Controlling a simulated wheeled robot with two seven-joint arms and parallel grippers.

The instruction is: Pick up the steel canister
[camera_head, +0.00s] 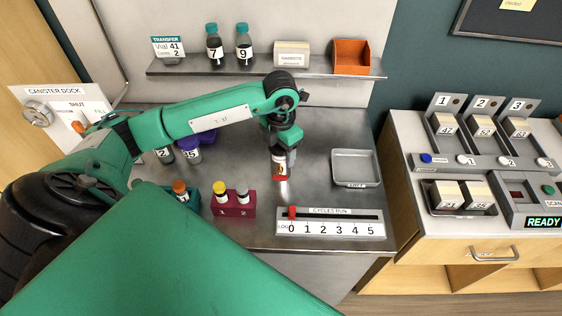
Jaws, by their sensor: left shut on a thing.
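My left gripper (281,154) reaches down over the steel worktop in the middle of the camera_head view. It is shut on a small labelled thing (280,168) with a mark like a 9 and red at its lower end. The gripper hides much of it, so I cannot tell whether it is the steel canister or whether it touches the worktop. A round silver part (37,113) shows at the canister dock panel (88,99) on the far left; I cannot tell whether it is a canister or a knob. My right gripper is not in view.
Vials stand in a maroon rack (228,211) left of the gripper. A grey tray (356,168) and the cycles slider panel (330,228) lie to its right. The shelf (200,68) above holds two bottles and an orange bin (352,55). Worktop around the gripper is bare.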

